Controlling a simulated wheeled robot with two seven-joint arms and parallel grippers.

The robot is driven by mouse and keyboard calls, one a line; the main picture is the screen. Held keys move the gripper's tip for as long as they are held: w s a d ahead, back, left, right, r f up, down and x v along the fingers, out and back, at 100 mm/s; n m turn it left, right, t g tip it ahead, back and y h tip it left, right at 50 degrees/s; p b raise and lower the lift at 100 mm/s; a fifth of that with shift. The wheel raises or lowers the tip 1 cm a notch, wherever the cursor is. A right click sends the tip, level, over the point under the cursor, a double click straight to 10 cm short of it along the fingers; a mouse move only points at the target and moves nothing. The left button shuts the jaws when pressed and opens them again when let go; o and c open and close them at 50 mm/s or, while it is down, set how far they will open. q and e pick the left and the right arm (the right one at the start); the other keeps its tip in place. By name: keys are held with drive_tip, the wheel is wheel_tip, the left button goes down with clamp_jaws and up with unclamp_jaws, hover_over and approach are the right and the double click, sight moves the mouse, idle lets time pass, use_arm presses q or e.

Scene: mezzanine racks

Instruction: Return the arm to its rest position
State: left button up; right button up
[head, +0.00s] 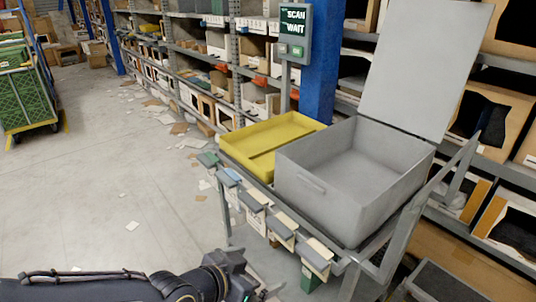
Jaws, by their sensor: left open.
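My left arm reaches in along the bottom edge from the left. Its gripper (256,290) is at the bottom, left of the stand's legs, and is partly cut off by the frame edge. It is open, and I see nothing held in it. It is in front of and below the stand that carries a grey box (345,215) and a yellow tray (238,152). My right gripper is not in view.
The grey box has its lid (425,65) raised and looks empty. Several small tags (283,229) hang along the stand's front rail. A sign (295,22) reads "SCAN WAIT". Loaded racks line the back. The floor (110,200) at left is mostly clear, with scattered paper near the racks.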

use_arm(q)
drive_tip(key=s+a+n+y, duration=0.2)
drive_tip(key=s+a+n, duration=0.1)
drive_tip(key=a, duration=0.4)
drive_tip(key=s+a+n+y, duration=0.2)
drive_tip(key=a+n, duration=0.1)
drive_tip(key=a, duration=0.3)
drive_tip(key=s+a+r+n+g, duration=0.15)
drive_tip(key=s+a+n, duration=0.35)
drive_tip(key=s, duration=0.5)
wheel_tip(320, 180, up, 19)
drive_tip(key=g+p, duration=0.1)
drive_tip(key=p, duration=1.8)
drive_tip(key=shift+s+a+f+m, duration=0.15)
drive_tip(key=shift+a+f+m, duration=0.05)
drive_tip(key=shift+a+m, duration=0.1)
